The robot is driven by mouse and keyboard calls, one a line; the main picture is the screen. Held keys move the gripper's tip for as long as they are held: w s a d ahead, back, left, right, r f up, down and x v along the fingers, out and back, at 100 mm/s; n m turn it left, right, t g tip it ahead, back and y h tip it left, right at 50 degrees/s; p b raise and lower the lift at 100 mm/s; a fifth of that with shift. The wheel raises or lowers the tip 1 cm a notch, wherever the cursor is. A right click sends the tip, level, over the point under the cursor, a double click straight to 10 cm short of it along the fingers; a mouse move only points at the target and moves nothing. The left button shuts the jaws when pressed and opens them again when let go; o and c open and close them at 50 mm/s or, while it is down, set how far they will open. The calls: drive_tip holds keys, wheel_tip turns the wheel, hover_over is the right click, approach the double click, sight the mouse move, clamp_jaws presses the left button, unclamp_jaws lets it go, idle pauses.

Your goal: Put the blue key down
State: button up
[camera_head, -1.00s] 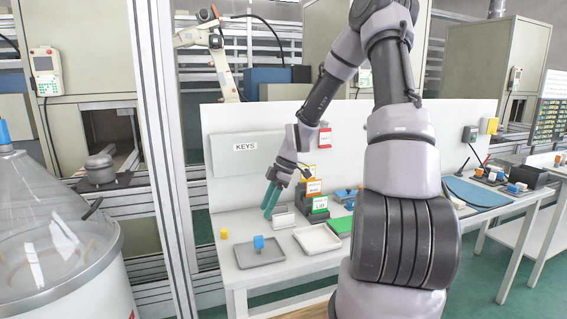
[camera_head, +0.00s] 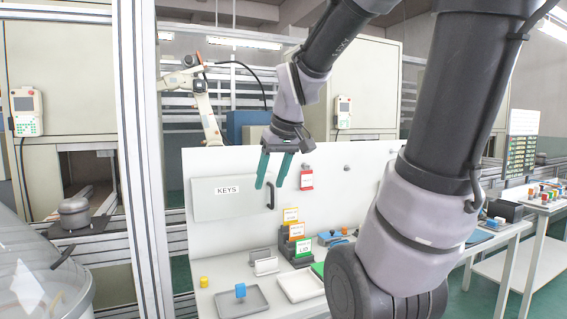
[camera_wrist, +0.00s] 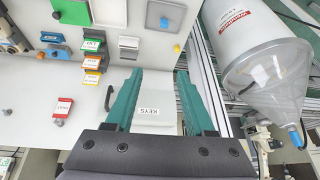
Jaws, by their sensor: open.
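In the wrist view my gripper (camera_wrist: 158,71) points toward the panel, with the KEYS label between the fingers.
A yellow knob (camera_head: 203,282) stands left of the tray. A pale tray (camera_head: 300,284) and a small grey holder (camera_head: 264,264) are to its right. Coloured label blocks (camera_head: 303,247) stand behind them. The KEYS box has a dark handle (camera_head: 271,195) close to my fingers.

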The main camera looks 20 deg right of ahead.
drive_tip(key=s+r+m+t+y, duration=0.1)
drive_tip(key=s+r+m+t, duration=0.1)
drive_tip(key=s+r+m, duration=0.2)
drive_tip(key=shift+s+r+m, duration=0.35)
drive_tip(key=shift+s+m, duration=0.35)
drive_tip(key=shift+s, duration=1)
